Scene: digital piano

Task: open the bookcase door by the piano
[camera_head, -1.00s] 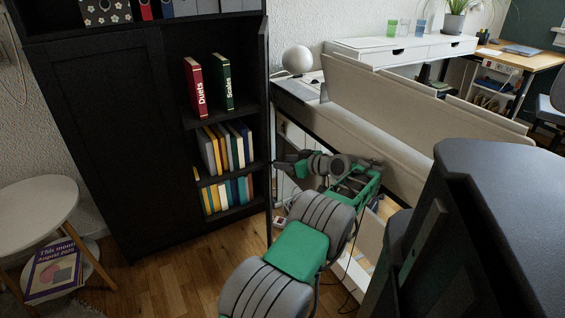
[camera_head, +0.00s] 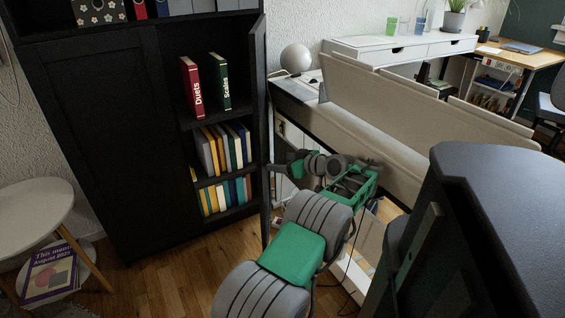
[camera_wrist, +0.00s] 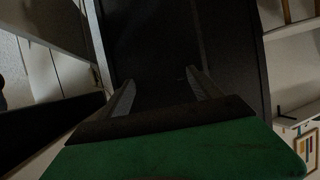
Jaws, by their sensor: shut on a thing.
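The black bookcase (camera_head: 95,110) stands left of the piano (camera_head: 345,115). Its right-hand door (camera_head: 258,110) is swung open and shows nearly edge-on, with the shelves behind it exposed. The left-hand door is closed. My gripper (camera_head: 271,168) is at the outer side of the open door, at about the height of the lower shelves. In the wrist view the dark door panel (camera_wrist: 160,45) fills the middle, and the two fingers of my gripper (camera_wrist: 160,92) reach onto it. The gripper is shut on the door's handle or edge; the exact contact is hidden.
Books (camera_head: 220,150) stand on the open shelves. A white stool (camera_head: 40,205) and a magazine (camera_head: 50,272) are at the lower left. The piano is close to my arm on the right. Wooden floor (camera_head: 165,285) is clear in front of the bookcase.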

